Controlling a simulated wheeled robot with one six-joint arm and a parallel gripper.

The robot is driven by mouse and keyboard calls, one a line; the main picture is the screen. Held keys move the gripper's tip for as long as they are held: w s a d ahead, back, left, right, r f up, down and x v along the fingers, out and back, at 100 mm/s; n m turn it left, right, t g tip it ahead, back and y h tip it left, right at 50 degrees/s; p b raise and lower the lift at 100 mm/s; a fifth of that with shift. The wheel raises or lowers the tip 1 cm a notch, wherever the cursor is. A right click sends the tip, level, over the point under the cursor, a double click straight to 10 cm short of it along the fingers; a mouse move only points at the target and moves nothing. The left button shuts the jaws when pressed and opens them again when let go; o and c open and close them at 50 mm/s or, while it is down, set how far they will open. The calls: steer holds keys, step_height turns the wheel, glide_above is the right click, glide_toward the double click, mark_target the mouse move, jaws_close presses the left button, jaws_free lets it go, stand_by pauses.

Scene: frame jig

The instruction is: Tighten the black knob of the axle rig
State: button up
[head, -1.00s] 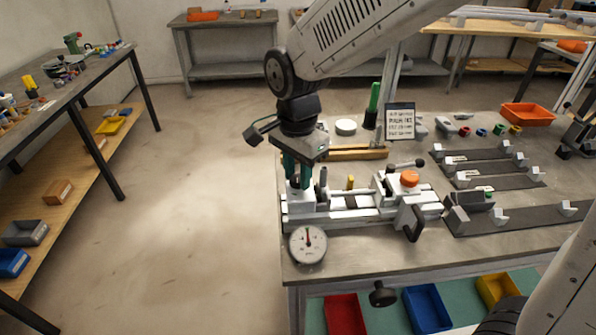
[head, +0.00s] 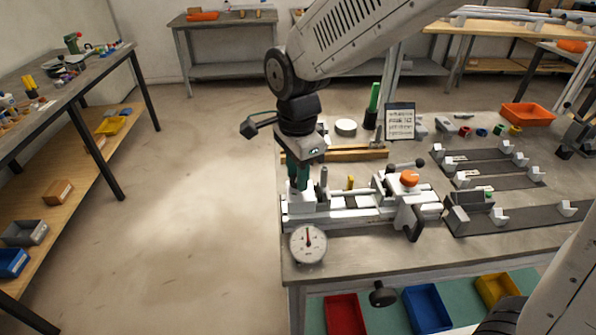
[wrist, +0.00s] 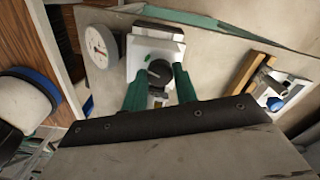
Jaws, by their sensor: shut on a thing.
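The axle rig (head: 345,218) is a pale metal fixture along the front left of the workbench. Its black knob (wrist: 159,70) shows from above in the wrist view, round with a light line across it, on a white block at the rig's left end. My gripper (head: 299,186) points down over that end, and its green fingers sit on either side of the knob, shut on it. In the head view the fingers hide the knob. A round dial gauge (head: 308,244) with a red needle is at the rig's front left; the wrist view also shows it (wrist: 100,42).
An orange knob (head: 410,177) and a black handle (head: 414,228) are at the rig's right. A wooden bar (head: 345,155), a green-handled tool (head: 373,100) and a small sign (head: 400,122) stand behind. Grey racks (head: 485,160) lie to the right. The floor at left is clear.

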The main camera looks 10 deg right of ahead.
steer(key=o, duration=1)
step_height(320, 180, up, 8)
steer(key=shift+f, duration=0.1)
steer(key=shift+n, duration=0.6)
steer(key=s+d+n, duration=0.4)
steer(key=s+d, duration=0.2)
steer(key=s+d+n+t, duration=0.1)
steer(key=s+d+n, duration=0.3)
steer(key=s+d, duration=0.3)
steer(key=s+d+r+n, duration=0.1)
steer(key=s+d+n, duration=0.3)
steer(key=s+d, duration=0.3)
steer(key=shift+d+r+n, duration=0.1)
steer(key=shift+d+n, duration=0.05)
steer(key=shift+n, duration=0.15)
